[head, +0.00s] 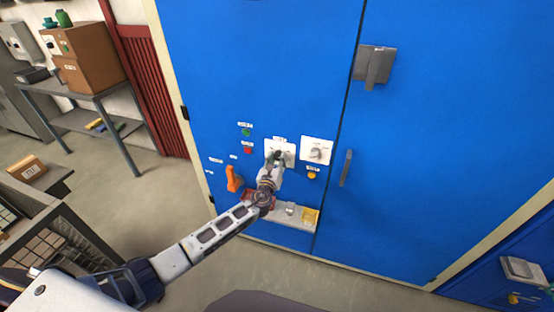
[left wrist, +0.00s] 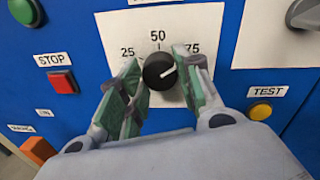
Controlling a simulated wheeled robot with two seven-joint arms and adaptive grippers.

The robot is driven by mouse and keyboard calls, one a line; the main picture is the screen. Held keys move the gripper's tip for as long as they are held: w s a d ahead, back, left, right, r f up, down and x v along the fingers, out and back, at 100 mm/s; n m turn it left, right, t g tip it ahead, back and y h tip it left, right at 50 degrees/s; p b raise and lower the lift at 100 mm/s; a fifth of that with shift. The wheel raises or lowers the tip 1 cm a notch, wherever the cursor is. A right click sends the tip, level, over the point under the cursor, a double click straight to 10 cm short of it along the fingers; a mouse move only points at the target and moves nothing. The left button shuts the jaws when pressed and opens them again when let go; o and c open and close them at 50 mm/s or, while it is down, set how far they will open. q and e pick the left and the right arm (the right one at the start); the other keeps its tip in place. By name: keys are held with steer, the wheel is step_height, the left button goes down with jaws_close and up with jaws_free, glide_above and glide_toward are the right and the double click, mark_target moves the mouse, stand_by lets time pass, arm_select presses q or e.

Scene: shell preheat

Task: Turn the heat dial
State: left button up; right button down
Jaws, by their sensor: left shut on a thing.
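The heat dial (left wrist: 158,71) is a round black knob on a white plate (left wrist: 115,30) marked 25, 50 and 75. Its white pointer line slants up to the right, towards the 75. My left gripper (left wrist: 160,84) has its green-padded fingers on either side of the dial and is shut on it. In the head view my left gripper (head: 275,160) reaches the white dial plate (head: 288,147) on the blue cabinet front and hides most of the knob. My right gripper is in neither view.
A green button (left wrist: 25,11), a red STOP button (left wrist: 64,80) and a yellow TEST button (left wrist: 260,110) surround the dial. A grey knob (head: 316,153) sits to its right. An orange handle (head: 233,179) is lower left, and a small ledge (head: 270,218) juts out below.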

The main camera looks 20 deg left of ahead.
arm_select(q)
steer(key=m+p, duration=0.1)
steer(key=m, duration=0.2)
steer(key=m+p, duration=0.1)
steer(key=m, duration=0.2)
steer(key=shift+f+m, duration=0.1)
steer(key=shift+m, duration=0.2)
steer(key=m+p, duration=0.1)
steer(key=m, duration=0.3)
steer(key=shift+t+h+p, duration=0.3)
steer(key=shift+p, duration=0.05)
steer(key=shift+f+m, duration=0.1)
steer(key=shift+m, duration=0.9)
steer(key=o, duration=1.1)
steer(key=shift+c, duration=0.2)
steer(key=shift+s, duration=0.15)
